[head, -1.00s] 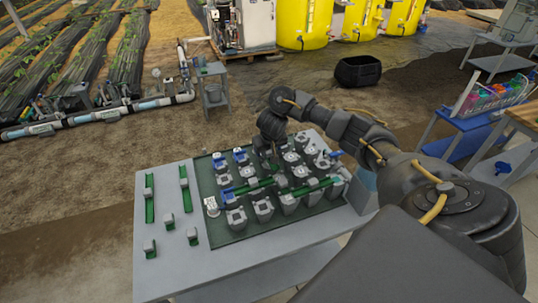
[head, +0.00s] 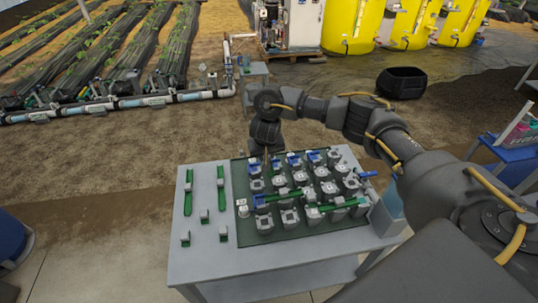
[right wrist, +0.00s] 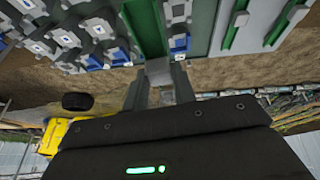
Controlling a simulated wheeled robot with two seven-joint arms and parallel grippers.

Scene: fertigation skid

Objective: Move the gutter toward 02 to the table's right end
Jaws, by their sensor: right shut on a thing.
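My right gripper (head: 262,152) hangs at the far left edge of the dark green mat. In the right wrist view its fingers (right wrist: 166,84) are shut on a small grey piece (right wrist: 158,66); I cannot tell what this belongs to. Two long gutters, left (head: 188,196) and right (head: 221,188), lie on the bare left part of the table (head: 205,262). The number 02 is not readable. My left gripper is out of view.
Several grey blocks, some blue-topped, stand in rows on the mat (head: 300,240). A black tub (head: 402,82) sits on the ground behind.

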